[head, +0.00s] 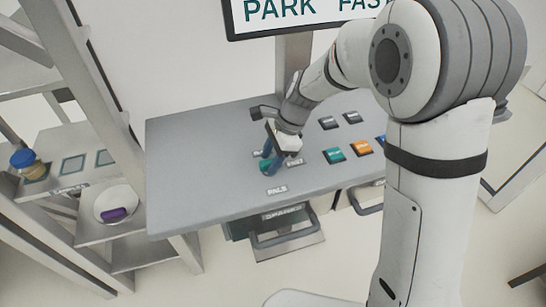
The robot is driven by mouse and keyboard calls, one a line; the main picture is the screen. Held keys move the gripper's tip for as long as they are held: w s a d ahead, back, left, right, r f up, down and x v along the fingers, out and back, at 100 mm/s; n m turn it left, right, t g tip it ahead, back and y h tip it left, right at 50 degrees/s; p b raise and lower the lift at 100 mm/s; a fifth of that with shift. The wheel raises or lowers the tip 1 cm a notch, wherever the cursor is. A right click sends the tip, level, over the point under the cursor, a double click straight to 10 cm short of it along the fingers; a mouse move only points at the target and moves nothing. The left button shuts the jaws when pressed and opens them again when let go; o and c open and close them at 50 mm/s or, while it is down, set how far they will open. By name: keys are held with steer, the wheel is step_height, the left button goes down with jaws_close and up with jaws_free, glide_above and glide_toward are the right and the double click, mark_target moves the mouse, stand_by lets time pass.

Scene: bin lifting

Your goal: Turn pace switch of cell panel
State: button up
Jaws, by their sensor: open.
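The cell panel (195,165) is a grey sloped desk top in the middle of the head view. A label that seems to read PACE (277,190) is near its front edge. Just behind that label is a small teal part, apparently the pace switch (265,169), mostly hidden by my gripper. My gripper (269,162) reaches down to it from the upper right, with blue fingers at the switch. It is open. I cannot tell whether the fingers touch the switch or how it is turned.
A sign (300,12) above reads PARK FAST, partly covered by my arm. Green (334,155), orange (363,147) and dark grey (328,122) buttons lie right of my gripper. A drawer (285,235) hangs below the panel. A shelf (65,150) with a jar stands left.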

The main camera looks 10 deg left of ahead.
steer(key=shift+f, duration=0.25)
steer(key=shift+c, duration=0.2)
